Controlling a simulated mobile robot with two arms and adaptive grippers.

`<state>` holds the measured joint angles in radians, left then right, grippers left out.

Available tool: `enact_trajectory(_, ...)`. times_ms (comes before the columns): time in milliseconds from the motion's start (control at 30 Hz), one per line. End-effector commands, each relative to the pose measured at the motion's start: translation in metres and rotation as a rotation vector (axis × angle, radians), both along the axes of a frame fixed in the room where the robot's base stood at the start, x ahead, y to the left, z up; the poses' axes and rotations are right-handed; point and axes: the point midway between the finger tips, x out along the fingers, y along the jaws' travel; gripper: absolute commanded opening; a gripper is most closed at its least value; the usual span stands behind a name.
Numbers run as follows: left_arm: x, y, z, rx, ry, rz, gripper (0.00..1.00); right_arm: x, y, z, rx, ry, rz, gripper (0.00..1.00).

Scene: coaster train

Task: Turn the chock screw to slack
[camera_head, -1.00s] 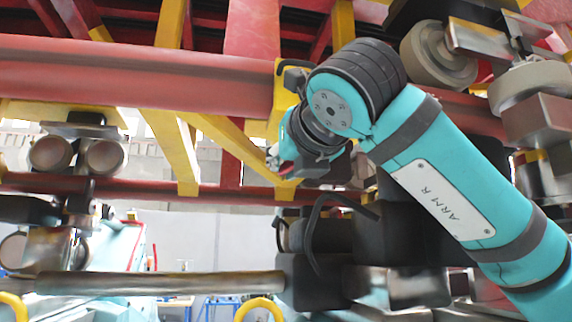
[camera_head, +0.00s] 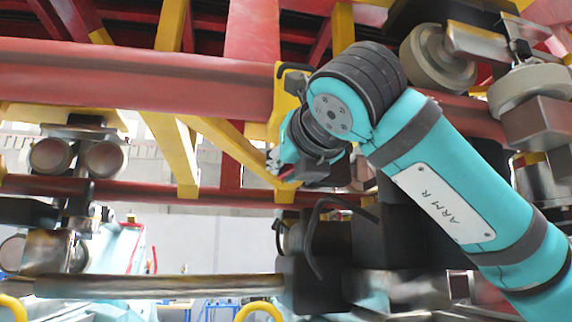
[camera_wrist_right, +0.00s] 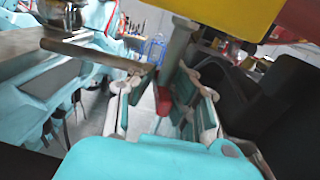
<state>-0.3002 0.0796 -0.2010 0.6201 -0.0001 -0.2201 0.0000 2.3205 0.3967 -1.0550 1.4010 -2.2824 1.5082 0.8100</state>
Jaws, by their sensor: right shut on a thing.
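The chock screw shows in the right wrist view as a grey upright shaft (camera_wrist_right: 178,48) below a yellow part, with a red end (camera_wrist_right: 163,101) lower down. My right gripper (camera_wrist_right: 165,92) has its fingers on both sides of this red end and is shut on the screw. In the head view my right gripper (camera_head: 284,168) is small and partly hidden by my own wrist, beside the yellow bracket (camera_head: 286,98). A bit of red shows at its fingertips. The screw's turn angle cannot be told. My left gripper is not in view.
A thick red rail (camera_head: 140,80) crosses above, with yellow braces (camera_head: 215,138) below it. Wheels (camera_head: 104,157) hang at left, and more wheels (camera_head: 440,58) are at upper right. A long metal bar (camera_head: 160,286) runs low across the left. Dark blocks stand close to my right arm.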

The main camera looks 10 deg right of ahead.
Motion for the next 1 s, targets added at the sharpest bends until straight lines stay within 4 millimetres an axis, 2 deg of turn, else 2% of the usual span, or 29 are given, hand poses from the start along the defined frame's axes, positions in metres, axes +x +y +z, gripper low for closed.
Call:
enact_trajectory(67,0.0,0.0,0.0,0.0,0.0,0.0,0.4,-0.001,-0.002,0.003,0.004,-0.007,-0.002,0.0)
enact_trajectory(100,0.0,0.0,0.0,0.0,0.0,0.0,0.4,-0.001,-0.002,0.003,0.004,-0.008,-0.002,0.17)
enact_trajectory(233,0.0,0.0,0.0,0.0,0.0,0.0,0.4,-0.001,-0.001,0.002,0.003,-0.005,-0.001,0.34)
enact_trajectory(500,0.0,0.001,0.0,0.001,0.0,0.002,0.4,-0.001,0.0,0.001,0.001,-0.003,0.0,0.35)
enact_trajectory(633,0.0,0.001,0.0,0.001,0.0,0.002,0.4,-0.011,-0.001,0.002,0.002,-0.004,0.001,0.35)
enact_trajectory(767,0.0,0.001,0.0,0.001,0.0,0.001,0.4,-0.034,-0.002,0.002,-0.001,-0.007,0.0,0.35)
enact_trajectory(1000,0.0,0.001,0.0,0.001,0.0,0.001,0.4,-0.086,-0.005,0.002,0.001,-0.007,0.001,0.35)
